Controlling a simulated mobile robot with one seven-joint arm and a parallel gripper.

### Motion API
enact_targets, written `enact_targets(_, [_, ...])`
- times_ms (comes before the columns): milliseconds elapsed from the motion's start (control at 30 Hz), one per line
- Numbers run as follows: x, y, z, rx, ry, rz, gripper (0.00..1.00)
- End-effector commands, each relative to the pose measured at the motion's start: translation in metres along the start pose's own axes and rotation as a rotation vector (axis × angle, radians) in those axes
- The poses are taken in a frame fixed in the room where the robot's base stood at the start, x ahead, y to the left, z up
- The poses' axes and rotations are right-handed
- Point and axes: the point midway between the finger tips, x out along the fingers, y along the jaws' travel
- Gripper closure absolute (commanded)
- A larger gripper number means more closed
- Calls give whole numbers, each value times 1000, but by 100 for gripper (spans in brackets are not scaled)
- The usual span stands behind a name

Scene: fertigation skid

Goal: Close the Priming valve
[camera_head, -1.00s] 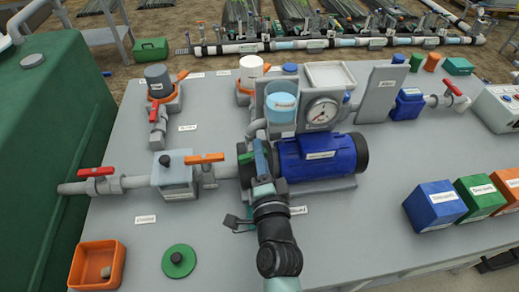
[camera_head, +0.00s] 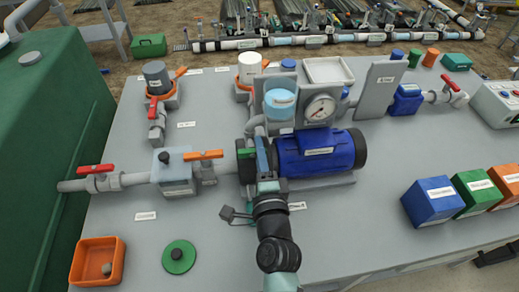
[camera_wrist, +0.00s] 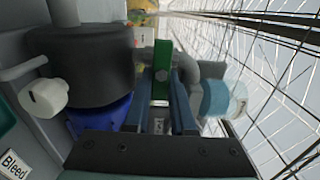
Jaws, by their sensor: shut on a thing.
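A green handle (camera_wrist: 162,68) stands upright between my fingers in the wrist view; it fits the Priming valve, but no readable label confirms this. My gripper (camera_wrist: 162,88) is shut on it, one blue finger on each side. In the head view, my gripper (camera_head: 263,157) is at the left end of the blue pump (camera_head: 315,152), beneath the clear blue pot (camera_head: 281,103). My gripper and the pump parts hide most of the valve body there. A grey pipe elbow (camera_wrist: 187,68) shows just behind the handle in the wrist view.
An orange-handled valve (camera_head: 203,155) and a red-handled valve (camera_head: 97,169) sit on the pipe to the left. A pressure gauge (camera_head: 320,107) stands behind the pump. A white knob (camera_wrist: 45,97) is near a "Bleed" label (camera_wrist: 14,163).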

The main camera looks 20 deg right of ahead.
Motion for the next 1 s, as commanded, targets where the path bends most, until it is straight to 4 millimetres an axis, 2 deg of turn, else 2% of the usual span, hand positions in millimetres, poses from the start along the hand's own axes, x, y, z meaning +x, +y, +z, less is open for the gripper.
enact_targets(100, [0,2,0,4,-1,4,100])
enact_targets(133, [0,2,0,4,-1,4,72])
enact_targets(267, [0,2,0,3,-1,3,48])
enact_targets(667, [-5,1,0,0,-1,1,48])
enact_targets(767, [-16,2,0,0,0,3,48])
enact_targets(1000, [-59,3,0,1,-1,4,48])
